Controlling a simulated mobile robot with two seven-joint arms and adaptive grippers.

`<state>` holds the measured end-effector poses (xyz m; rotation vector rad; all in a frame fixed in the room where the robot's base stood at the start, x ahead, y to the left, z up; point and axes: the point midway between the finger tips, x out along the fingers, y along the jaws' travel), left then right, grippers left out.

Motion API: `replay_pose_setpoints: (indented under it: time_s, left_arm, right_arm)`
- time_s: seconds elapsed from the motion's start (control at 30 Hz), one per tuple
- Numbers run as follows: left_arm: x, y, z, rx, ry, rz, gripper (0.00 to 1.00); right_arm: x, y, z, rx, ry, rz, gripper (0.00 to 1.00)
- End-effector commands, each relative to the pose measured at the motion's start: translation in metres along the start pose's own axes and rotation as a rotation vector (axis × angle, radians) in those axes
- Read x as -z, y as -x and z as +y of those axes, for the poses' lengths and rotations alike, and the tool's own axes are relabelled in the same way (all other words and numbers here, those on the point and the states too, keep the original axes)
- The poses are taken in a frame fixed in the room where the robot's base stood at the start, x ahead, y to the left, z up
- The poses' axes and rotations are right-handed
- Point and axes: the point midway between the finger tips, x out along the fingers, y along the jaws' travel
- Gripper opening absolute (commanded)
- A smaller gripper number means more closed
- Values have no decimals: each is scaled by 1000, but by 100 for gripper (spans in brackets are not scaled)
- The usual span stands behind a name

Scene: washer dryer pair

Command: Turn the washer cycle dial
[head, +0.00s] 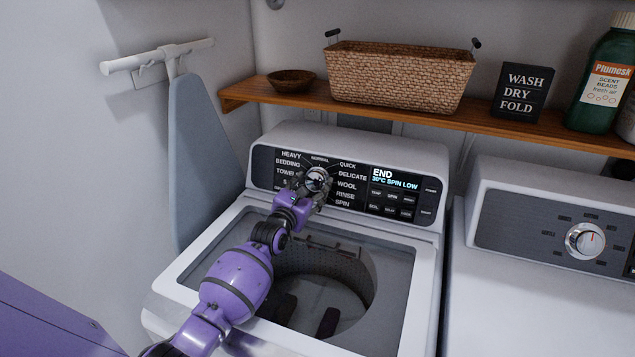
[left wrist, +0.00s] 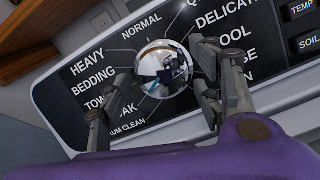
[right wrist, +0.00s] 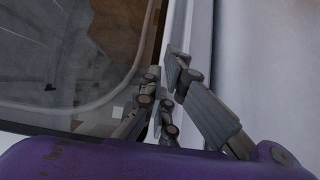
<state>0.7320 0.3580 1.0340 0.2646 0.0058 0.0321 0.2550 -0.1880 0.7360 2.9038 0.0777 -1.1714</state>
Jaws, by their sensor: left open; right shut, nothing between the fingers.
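The washer cycle dial (head: 318,177) is a round chrome knob on the washer's black control panel, ringed by cycle names. It shows large in the left wrist view (left wrist: 163,66), with a pale blue mark at its lower left, toward the partly hidden label ending in "AK". My left gripper (head: 309,184) is open at the dial. In the left wrist view its fingers (left wrist: 160,74) stand on either side of the knob; I cannot tell whether they touch it. My right gripper (right wrist: 168,73) is shut and empty, seen only in the right wrist view.
The washer display (head: 395,179) reads END. The drum (head: 320,290) shows in the washer top below my left arm. A dryer (head: 540,290) stands at the right. A wooden shelf (head: 400,118) above holds a wicker basket (head: 400,78). An ironing board (head: 200,160) hangs at the left.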

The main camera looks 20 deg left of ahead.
Motion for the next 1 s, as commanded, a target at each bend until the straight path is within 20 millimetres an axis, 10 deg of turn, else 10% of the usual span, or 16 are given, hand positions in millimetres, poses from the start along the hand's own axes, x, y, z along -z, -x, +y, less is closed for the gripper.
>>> replay_pose_setpoints:
  time_s: [0.27,0.6,1.0]
  left_arm:
    - [1,0,0,0,0,1,60]
    - [0,0,1,-1,0,0,17]
    - [0,0,3,20,-82,-4,17]
  right_arm:
    - [-17,5,1,-4,-5,-31,0]
    - [-15,4,0,-3,-6,-26,0]
    - [-18,3,0,-2,-5,-31,0]
